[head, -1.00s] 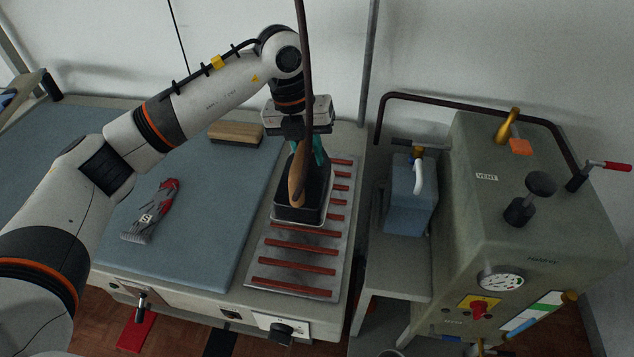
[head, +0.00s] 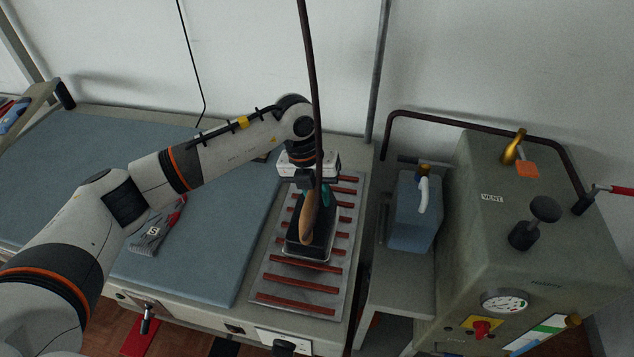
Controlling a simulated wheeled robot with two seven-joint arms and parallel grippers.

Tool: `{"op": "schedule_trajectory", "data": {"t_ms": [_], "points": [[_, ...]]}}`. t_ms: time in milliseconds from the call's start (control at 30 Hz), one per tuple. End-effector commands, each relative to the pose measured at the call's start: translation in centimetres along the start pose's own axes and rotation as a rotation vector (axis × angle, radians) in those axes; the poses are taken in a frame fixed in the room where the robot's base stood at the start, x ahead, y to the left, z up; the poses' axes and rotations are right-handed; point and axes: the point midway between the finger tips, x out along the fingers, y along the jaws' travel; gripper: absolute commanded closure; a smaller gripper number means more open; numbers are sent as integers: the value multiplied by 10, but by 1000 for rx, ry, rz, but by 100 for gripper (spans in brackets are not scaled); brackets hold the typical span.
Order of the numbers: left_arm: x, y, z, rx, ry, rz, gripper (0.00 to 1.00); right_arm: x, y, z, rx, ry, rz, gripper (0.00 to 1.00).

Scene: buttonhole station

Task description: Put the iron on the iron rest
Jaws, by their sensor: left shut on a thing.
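The iron (head: 320,238) has a black body with a pale metal sole edge and a wooden handle (head: 309,218). It is over the middle of the iron rest (head: 262,288), a metal plate with reddish-brown bars at the right end of the table. The iron looks level and at or very close to the bars; I cannot tell if it touches them. My left gripper (head: 313,193), with teal fingertips, is shut on the handle from the far side. The hanging brown cord partly covers the gripper and handle. My right gripper is not in view.
A blue-grey ironing pad (head: 195,270) covers the table's left side, with a red and grey brush-like tool (head: 150,238) partly under my arm. Right of the table stand a blue tank (head: 410,225) on a low shelf and a large grey boiler (head: 465,235).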

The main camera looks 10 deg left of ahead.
Motion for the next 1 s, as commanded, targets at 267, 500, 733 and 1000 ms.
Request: {"op": "schedule_trajectory", "data": {"t_ms": [267,500,733,1000], "points": [[13,-2,-2,2,7,5,100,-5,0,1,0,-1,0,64],[17,-3,0,0,0,0,64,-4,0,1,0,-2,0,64],[17,-3,0,0,0,0,54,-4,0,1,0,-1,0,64],[4,-3,-1,0,3,2,54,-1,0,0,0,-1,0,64]]}}
